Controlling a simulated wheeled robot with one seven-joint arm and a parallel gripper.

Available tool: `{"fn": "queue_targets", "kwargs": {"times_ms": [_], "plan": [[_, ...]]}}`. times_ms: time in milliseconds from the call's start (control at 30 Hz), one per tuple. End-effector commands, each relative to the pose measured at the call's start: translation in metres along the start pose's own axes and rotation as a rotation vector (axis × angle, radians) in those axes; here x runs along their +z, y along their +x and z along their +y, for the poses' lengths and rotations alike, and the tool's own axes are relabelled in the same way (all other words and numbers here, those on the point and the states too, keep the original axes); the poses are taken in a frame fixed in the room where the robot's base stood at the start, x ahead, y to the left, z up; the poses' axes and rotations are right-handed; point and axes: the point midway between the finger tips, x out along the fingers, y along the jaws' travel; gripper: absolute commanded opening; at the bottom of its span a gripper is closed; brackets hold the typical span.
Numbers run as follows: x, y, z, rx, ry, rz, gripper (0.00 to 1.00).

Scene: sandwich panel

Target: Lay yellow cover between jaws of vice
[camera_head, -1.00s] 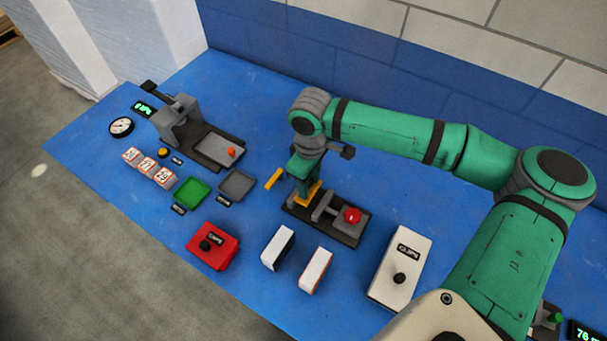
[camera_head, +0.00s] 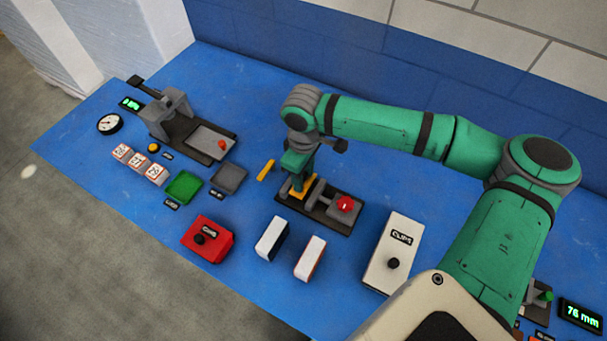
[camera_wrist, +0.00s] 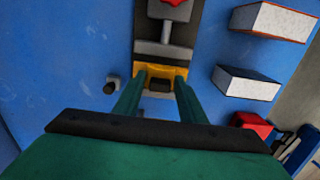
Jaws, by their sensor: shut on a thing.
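The vice (camera_head: 325,207) is a dark base with grey parts and a red knob (camera_head: 345,204), near the middle of the blue bench. My gripper (camera_wrist: 158,84) points down over its left end and is shut on a yellow cover (camera_wrist: 150,71). In the head view the cover (camera_head: 302,187) shows at the vice's left end, low and close to the base. My fingers partly hide it, and I cannot tell whether it touches the jaws. A separate yellow bar (camera_head: 265,170) lies on the bench left of the vice.
Left of the vice are a grey tray (camera_head: 228,179), a green tray (camera_head: 184,187) and a press-like device (camera_head: 170,115). In front stand a red box (camera_head: 207,239) and two white-topped blocks (camera_head: 271,236) (camera_head: 310,257). A white box (camera_head: 394,252) stands to the right.

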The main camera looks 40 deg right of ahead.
Motion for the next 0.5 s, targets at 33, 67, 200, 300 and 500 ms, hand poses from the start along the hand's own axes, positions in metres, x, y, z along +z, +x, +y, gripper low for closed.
{"fn": "queue_targets", "kwargs": {"times_ms": [33, 67, 200, 300, 500], "plan": [[0.0, -0.0003, 0.0001, 0.001, 0.0, 0.0, 0.12], [-0.0001, -0.0002, 0.0001, 0.001, 0.0, 0.0, 0.12], [0.0, -0.0001, 0.0001, 0.001, 0.0, 0.0, 0.12], [0.0, 0.0005, 0.0, 0.0, 0.0, 0.0, 0.12], [0.0001, 0.0047, -0.0002, 0.0, 0.0, 0.0, 0.12]]}}
